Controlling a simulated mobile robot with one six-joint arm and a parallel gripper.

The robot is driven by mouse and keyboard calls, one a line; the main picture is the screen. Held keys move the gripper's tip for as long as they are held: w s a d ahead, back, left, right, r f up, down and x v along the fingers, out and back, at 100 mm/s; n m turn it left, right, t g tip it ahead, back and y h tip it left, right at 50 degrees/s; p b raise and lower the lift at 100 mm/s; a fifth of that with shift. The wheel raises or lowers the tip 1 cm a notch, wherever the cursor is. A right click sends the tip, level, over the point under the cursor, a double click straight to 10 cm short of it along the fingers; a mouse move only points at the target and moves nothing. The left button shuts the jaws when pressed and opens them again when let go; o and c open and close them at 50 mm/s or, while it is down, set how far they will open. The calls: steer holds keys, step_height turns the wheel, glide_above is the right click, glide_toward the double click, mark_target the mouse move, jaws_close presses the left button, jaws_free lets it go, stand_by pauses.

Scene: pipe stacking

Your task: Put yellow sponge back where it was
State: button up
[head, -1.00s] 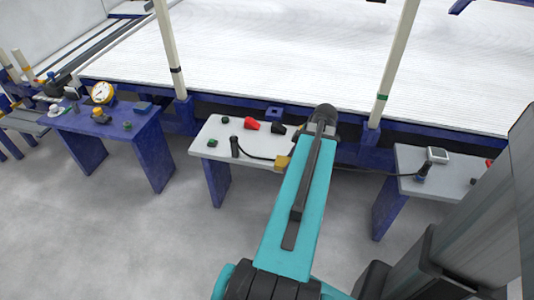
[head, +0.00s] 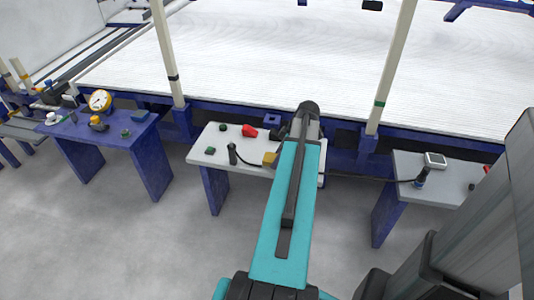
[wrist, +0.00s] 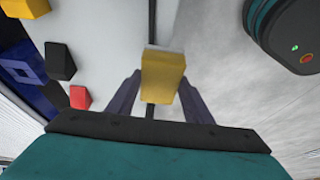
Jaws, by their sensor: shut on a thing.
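The yellow sponge (wrist: 163,75) sits between the two dark fingers of my gripper (wrist: 161,92) in the wrist view, with its far end grey-white. My gripper is shut on it. In the head view the sponge (head: 269,158) shows just left of my teal arm, over the front right part of the white table (head: 210,137). My arm hides the fingers there. I cannot tell whether the sponge touches the table. A black cable runs behind it in the wrist view.
A red block (head: 250,132), a dark upright piece (head: 232,153) with the cable, and small dark blocks stand on the white table. Another yellow block (wrist: 25,8) shows in the wrist view. A blue table (head: 140,131) stands left; a grey table (head: 440,185) stands right.

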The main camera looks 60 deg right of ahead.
steer(key=w+d, duration=0.1)
steer(key=w, duration=0.1)
steer(key=w+d, duration=0.1)
steer(key=w, duration=0.2)
steer(key=w+d, duration=0.2)
steer(key=shift+w+d+f, duration=0.1)
steer(key=shift+w+f, duration=0.1)
steer(key=shift+f, duration=0.2)
steer(key=shift+f+b, duration=0.45)
steer(key=shift+f, duration=1.3)
steer(key=shift+f, duration=0.15)
steer(key=o, duration=0.9)
steer(key=shift+o, duration=0.2)
steer(key=p+v, duration=0.1)
steer(key=v, duration=1.1)
